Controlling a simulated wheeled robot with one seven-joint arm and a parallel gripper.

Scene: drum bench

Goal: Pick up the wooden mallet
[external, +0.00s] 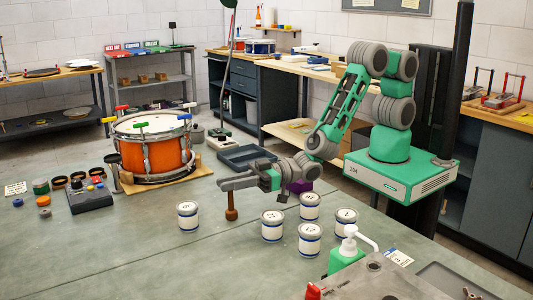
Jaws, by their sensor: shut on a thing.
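The wooden mallet (231,209) is a small brown tool near the middle of the bench in the external view. It is upright, with its wider end down and its narrow part rising to my gripper (231,184). My gripper is shut on the narrow upper part, and the fingers hide its top. The arm reaches in from the right with the gripper pointing left. I cannot tell whether the mallet's lower end touches the bench or hangs just above it.
A numbered can (188,216) stands left of the mallet, and several more stand to its right. An orange drum (153,155) sits on a board behind left. A dark tray (250,158) lies behind. A green pump bottle (346,259) stands front right. The front-left bench is clear.

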